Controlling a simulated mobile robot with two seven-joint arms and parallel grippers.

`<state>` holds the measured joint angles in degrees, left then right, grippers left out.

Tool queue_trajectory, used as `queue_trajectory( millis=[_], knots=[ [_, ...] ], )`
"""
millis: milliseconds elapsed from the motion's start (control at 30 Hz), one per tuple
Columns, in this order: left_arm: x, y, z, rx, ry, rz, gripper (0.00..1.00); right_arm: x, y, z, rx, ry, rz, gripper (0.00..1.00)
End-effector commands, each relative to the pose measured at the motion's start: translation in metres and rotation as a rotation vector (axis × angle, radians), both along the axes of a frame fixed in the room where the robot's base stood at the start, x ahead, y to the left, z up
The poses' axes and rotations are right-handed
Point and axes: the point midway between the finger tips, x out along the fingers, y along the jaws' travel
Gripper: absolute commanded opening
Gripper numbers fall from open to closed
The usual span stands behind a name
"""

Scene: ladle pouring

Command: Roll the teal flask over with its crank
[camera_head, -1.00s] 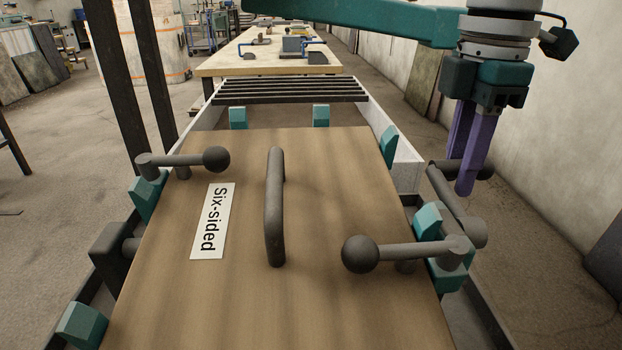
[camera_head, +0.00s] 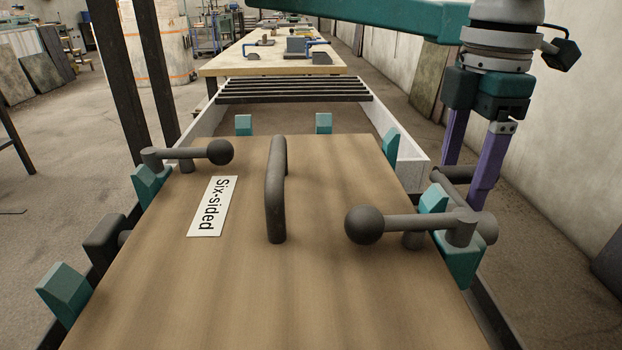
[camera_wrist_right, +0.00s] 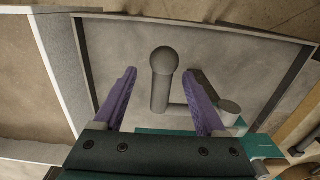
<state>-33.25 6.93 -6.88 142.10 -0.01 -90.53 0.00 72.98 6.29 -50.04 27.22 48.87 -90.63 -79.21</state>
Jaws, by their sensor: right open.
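The teal flask lies mostly hidden under a wooden board; its teal parts (camera_head: 460,258) show around the board's edges. The grey crank sits at its right side, with its handle (camera_head: 452,174) near my right gripper (camera_head: 464,186). My right gripper is open, its purple fingers pointing down on either side of the crank handle in the head view. In the right wrist view, the handle with its round knob (camera_wrist_right: 164,62) stands between the two fingers, with visible gaps on both sides. My left gripper is not in view.
A dark grate (camera_head: 290,90) and a workbench (camera_head: 225,66) stand beyond.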

Motion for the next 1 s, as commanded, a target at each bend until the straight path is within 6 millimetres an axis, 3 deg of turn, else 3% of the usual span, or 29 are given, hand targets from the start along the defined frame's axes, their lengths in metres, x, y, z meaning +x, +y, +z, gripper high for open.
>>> queue_trajectory(
  millis=[333, 1000],
  knots=[
    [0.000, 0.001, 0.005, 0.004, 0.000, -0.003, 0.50, 0.000, -0.002, 0.006, 0.000, 0.000, -0.001, 0.75],
    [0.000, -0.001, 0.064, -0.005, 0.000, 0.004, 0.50, 0.002, -0.029, 0.071, 0.000, 0.001, -0.001, 0.75]
  ],
)
